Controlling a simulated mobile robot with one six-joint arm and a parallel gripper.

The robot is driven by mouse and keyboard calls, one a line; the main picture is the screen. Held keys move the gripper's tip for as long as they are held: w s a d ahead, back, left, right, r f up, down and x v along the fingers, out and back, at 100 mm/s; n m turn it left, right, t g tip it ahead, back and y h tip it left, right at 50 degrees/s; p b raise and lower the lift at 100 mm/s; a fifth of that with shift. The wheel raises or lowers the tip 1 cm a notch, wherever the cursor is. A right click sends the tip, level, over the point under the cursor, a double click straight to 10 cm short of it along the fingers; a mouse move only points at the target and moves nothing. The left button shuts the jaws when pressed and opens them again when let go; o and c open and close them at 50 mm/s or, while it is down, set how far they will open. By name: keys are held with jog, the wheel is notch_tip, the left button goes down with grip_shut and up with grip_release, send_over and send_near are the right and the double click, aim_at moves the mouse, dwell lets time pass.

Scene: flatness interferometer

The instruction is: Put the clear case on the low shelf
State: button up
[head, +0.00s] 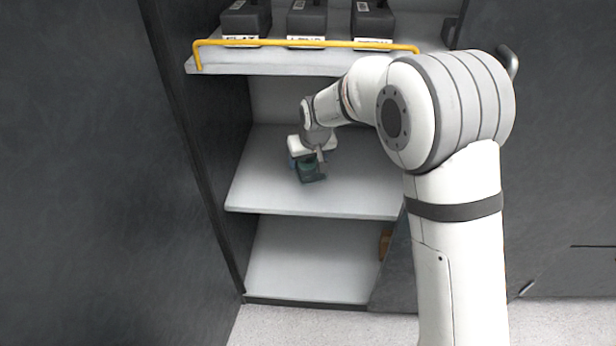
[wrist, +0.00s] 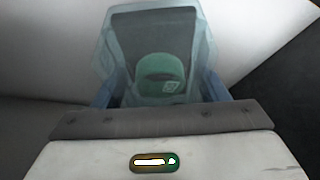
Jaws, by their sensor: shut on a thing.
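The clear case (head: 311,170) is a small, see-through, blue-green box inside the open cabinet. Below is a lower, bare grey shelf (head: 300,265).
The upper shelf (head: 300,67) carries several dark boxes (head: 306,18) behind a yellow rail (head: 290,43). A brown thing (head: 385,243) shows at the right of the lowest level. Dark cabinet walls stand on both sides. The middle shelf around the case looks clear.

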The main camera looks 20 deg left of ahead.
notch_tip(320, 180, down, 6)
jog(key=b, duration=0.2)
jog(key=shift+r+b, duration=0.2)
jog(key=shift+b, duration=0.15)
jog(key=shift+w+f+b, duration=0.15)
jog(key=shift+f+b, duration=0.1)
jog(key=shift+b, duration=0.05)
jog(key=shift+r, duration=0.2)
jog(key=o, duration=0.7)
jog(key=shift+f, duration=0.2)
jog(key=shift+c, duration=0.2)
jog(key=o, duration=0.5)
jog(key=shift+c, duration=0.2)
jog(key=shift+r, duration=0.1)
